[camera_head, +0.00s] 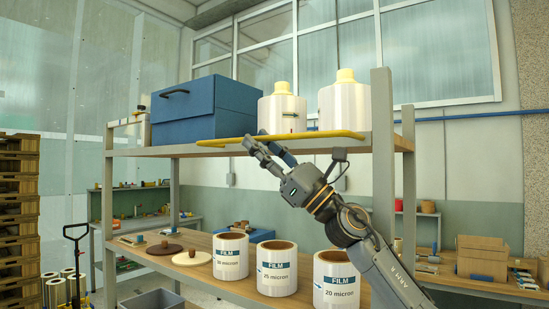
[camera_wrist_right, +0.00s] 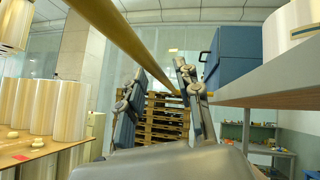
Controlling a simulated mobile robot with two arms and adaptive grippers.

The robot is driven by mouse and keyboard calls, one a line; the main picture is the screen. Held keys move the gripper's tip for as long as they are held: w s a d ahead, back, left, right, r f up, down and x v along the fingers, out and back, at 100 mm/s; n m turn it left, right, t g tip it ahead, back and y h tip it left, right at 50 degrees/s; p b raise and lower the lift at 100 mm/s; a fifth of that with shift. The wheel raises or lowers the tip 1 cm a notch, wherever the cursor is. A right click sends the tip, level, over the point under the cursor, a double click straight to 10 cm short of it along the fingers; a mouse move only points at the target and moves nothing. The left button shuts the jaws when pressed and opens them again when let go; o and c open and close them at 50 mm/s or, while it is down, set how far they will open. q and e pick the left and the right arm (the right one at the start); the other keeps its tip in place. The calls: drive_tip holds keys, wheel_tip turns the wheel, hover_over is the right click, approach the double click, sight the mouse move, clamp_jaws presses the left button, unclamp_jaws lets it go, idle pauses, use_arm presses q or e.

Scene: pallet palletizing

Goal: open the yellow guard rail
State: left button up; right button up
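The yellow guard rail (camera_head: 290,138) runs along the front edge of the upper shelf, level, in the head view. In the right wrist view the rail (camera_wrist_right: 135,45) slants from the upper left down toward the middle, its far end showing between the fingers. My right gripper (camera_head: 260,148) is just below and in front of the rail, left of its middle. Its two fingers (camera_wrist_right: 162,70) are apart, with nothing held between them. Whether a finger touches the rail I cannot tell. My left gripper is not in view.
Stacked pallets (camera_head: 18,215) stand at far left.

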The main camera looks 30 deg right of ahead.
drive_tip(key=shift+v, duration=2.9)
drive_tip(key=shift+w, duration=0.1)
